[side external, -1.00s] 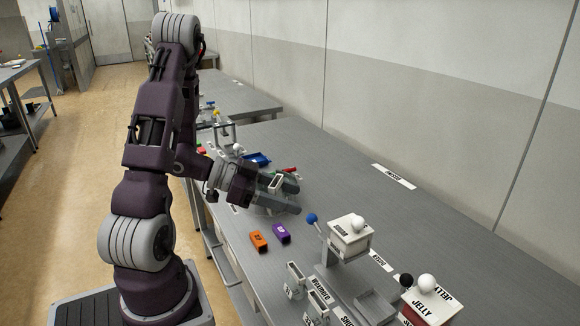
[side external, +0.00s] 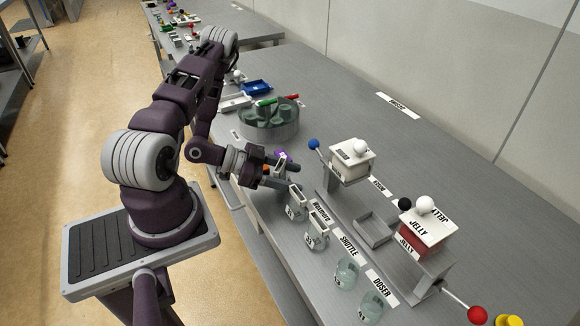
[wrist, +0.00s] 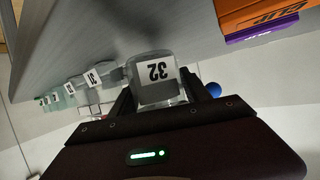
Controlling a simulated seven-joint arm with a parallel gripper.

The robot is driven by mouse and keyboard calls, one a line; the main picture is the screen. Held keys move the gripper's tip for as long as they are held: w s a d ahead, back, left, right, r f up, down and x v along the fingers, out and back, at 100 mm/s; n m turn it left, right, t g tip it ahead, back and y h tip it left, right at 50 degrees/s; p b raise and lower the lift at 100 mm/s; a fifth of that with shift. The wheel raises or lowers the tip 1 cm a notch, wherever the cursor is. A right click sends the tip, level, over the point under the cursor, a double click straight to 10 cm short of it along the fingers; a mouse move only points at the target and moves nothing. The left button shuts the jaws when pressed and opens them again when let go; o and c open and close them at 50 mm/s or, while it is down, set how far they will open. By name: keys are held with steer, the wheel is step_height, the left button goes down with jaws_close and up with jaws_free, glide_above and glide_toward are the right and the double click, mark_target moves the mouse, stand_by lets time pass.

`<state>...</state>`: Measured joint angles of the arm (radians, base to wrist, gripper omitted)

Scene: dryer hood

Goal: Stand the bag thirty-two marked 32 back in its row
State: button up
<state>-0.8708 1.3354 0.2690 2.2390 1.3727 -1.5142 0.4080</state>
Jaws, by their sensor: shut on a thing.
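The bag marked 32 (wrist: 156,78) is a clear, pouch-like container with a white label, upside down in the wrist view. My gripper (wrist: 160,98) is shut on it, one finger at each side. In the side external view my gripper (side external: 284,181) is low over the near part of the bench, just beyond the row of clear containers. The bag is mostly hidden by the gripper there. The closest row container (side external: 297,203) and the following one (side external: 317,234) carry white labels. Whether the held bag touches the bench is unclear.
Two more clear containers (side external: 346,272) continue the row beside the SHUTTLE and DOSER plates. A round glass vessel (side external: 268,122) stands behind the gripper. An orange block (wrist: 262,15) and a purple block (wrist: 262,34) lie close by. White-topped stands (side external: 350,160) are to the right.

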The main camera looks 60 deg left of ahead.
steer(key=shift+f, duration=0.7)
stand_by(0.3)
steer(key=o, duration=1.6)
